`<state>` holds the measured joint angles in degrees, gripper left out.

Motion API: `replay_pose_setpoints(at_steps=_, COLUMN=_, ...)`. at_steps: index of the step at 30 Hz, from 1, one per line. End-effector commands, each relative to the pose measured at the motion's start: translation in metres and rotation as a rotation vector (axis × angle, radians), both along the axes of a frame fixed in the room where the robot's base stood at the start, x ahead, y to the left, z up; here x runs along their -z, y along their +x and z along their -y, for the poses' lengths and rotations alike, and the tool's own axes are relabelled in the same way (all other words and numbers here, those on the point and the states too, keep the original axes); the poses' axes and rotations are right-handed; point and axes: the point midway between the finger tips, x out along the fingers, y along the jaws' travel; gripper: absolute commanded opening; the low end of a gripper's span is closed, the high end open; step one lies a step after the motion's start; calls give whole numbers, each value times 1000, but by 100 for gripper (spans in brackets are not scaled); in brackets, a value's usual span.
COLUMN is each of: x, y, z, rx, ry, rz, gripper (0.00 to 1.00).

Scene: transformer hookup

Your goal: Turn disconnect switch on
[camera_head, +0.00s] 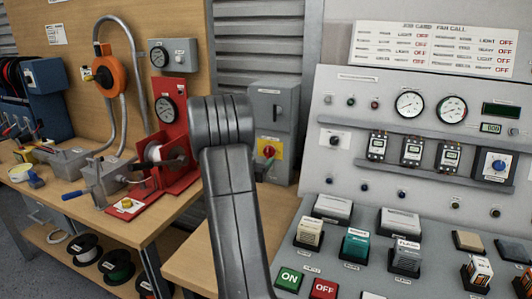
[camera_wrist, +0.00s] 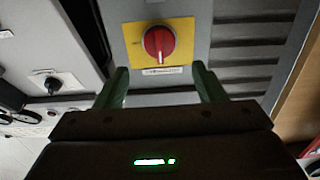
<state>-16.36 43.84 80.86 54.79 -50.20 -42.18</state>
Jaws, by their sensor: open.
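The disconnect switch is a grey box (camera_head: 272,108) with a yellow plate and a red rotary knob (camera_head: 268,151), between the wooden workbench and the sloped control console. In the wrist view the red knob (camera_wrist: 159,42) sits on its yellow plate (camera_wrist: 183,33), its grip bar roughly upright in the picture. Small print on the plate is unreadable. My gripper (camera_wrist: 163,78) is open and empty, its green fingers pointing toward the plate, with the knob ahead of the gap and apart from both fingers. In the head view my arm hides most of the gripper; a little green shows just below the knob.
The sloped console (camera_head: 345,190) with gauges and buttons stands close on the right, with a green ON button (camera_head: 289,279) and red OFF button (camera_head: 324,289). The workbench (camera_head: 150,220) on the left holds a red gauge stand (camera_head: 172,125) and tools.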

Motion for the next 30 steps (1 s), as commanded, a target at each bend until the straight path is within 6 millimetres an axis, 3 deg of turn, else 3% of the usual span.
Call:
replay_pose_setpoints(at_steps=3, x=-1, y=24, z=10, rx=1, ry=1, rz=1, gripper=63)
replay_pose_setpoints(at_steps=9, x=-1, y=50, z=21, rx=0, ry=0, rz=1, gripper=63)
replay_pose_setpoints(at_steps=22, x=0, y=60, z=25, rx=-1, ry=0, rz=1, gripper=63)
replay_pose_setpoints(at_steps=23, x=0, y=60, z=25, rx=-1, ry=1, rz=1, gripper=61)
replay_pose_setpoints(at_steps=27, x=0, y=60, z=25, rx=-1, ry=0, rz=1, gripper=34)
replay_pose_setpoints(at_steps=30, x=0, y=60, z=25, rx=-1, ry=0, rz=1, gripper=19)
